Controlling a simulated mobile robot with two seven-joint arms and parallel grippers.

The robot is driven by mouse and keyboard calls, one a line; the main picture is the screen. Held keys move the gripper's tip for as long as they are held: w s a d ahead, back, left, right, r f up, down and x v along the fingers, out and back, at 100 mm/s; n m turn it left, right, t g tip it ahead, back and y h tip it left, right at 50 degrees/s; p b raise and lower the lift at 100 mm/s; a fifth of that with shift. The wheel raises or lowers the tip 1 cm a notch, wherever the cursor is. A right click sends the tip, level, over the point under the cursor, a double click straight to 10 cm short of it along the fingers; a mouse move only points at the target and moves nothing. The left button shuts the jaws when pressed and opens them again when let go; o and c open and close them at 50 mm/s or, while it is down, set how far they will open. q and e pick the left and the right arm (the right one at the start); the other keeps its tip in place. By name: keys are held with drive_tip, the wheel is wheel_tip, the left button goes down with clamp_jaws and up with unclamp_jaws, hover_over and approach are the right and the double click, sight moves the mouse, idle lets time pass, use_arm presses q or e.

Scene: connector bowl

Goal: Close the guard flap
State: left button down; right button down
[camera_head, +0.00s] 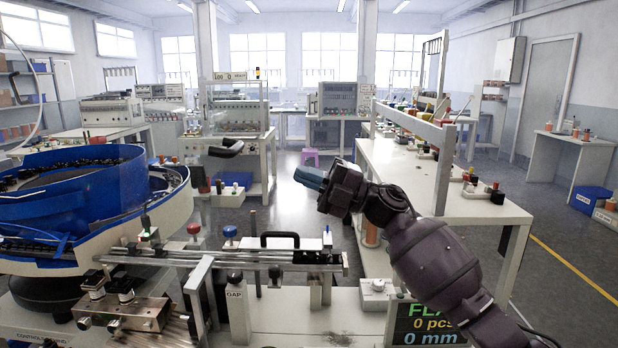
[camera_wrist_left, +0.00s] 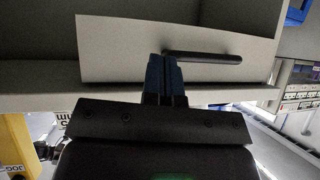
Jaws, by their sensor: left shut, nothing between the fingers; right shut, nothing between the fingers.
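No panel is plainly recognizable as the guard flap in the head view. A black bar handle (camera_head: 280,236) stands over the metal feed rail (camera_head: 225,259), and a thick black curved piece (camera_head: 227,147) shows farther up and left; I cannot tell whether either belongs to the flap. My right gripper (camera_head: 309,178) is shut and empty, in the air above and right of the rail, its blue tips pointing left. My left gripper (camera_wrist_left: 165,80) shows only in the left wrist view, shut and empty, in front of a pale panel (camera_wrist_left: 120,50) with a black bar handle (camera_wrist_left: 203,58); contact is unclear.
A blue and cream bowl feeder (camera_head: 160,225) stands at the left, joined to the rail. A display (camera_head: 425,326) reading 0 pcs and 0 mm is partly hidden by my right arm. A long white bench (camera_head: 480,208) stands behind that arm. Open floor lies beyond the rail.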

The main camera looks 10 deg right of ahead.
drive_tip(key=x, duration=1)
drive_tip(key=shift+w+a, duration=0.2)
drive_tip(key=shift+w+a+r, duration=0.1)
